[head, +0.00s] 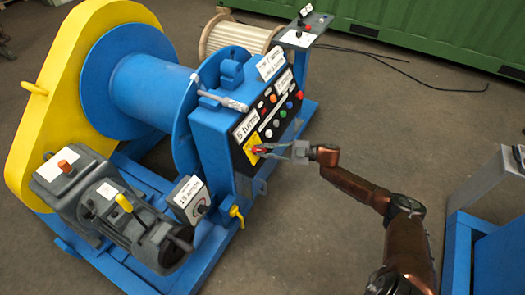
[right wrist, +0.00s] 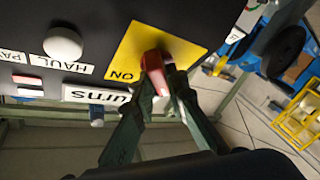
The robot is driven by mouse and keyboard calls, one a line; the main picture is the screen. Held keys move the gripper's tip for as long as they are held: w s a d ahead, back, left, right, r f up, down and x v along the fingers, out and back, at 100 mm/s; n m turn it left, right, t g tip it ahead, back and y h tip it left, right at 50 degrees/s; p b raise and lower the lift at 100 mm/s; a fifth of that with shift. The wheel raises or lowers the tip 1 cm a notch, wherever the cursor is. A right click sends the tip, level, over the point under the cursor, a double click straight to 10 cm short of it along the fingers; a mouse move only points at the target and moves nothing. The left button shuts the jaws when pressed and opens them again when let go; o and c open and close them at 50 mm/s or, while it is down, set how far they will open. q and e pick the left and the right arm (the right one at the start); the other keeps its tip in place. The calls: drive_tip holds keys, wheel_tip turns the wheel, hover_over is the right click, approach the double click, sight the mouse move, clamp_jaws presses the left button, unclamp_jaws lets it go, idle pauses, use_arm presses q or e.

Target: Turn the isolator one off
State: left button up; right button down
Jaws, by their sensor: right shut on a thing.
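The isolator is a red handle (right wrist: 155,70) on a yellow plate (right wrist: 190,52) marked "ON", on the black front panel of the blue winch. In the head view the red handle (head: 260,151) sits at the panel's lower left, on the yellow plate (head: 250,146). My right gripper (head: 266,150) reaches it from the right. In the right wrist view my right gripper (right wrist: 158,88) has its fingers closed on both sides of the red handle. The fingers hide part of the handle and plate. My left gripper is in neither view.
The panel (head: 272,118) carries several buttons, lamps and white labels. A white knob (right wrist: 62,44) marked "HAUL" is beside the yellow plate. A small labelled box (head: 189,199) and a yellow valve handle (head: 237,212) are below left.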

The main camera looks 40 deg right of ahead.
drive_tip(key=shift+d+f, duration=0.1)
idle(0.4)
drive_tip(key=c, duration=1.9)
unclamp_jaws()
drive_tip(key=shift+c, duration=0.2)
drive_tip(key=v, duration=1.2)
drive_tip(key=shift+w, duration=0.15)
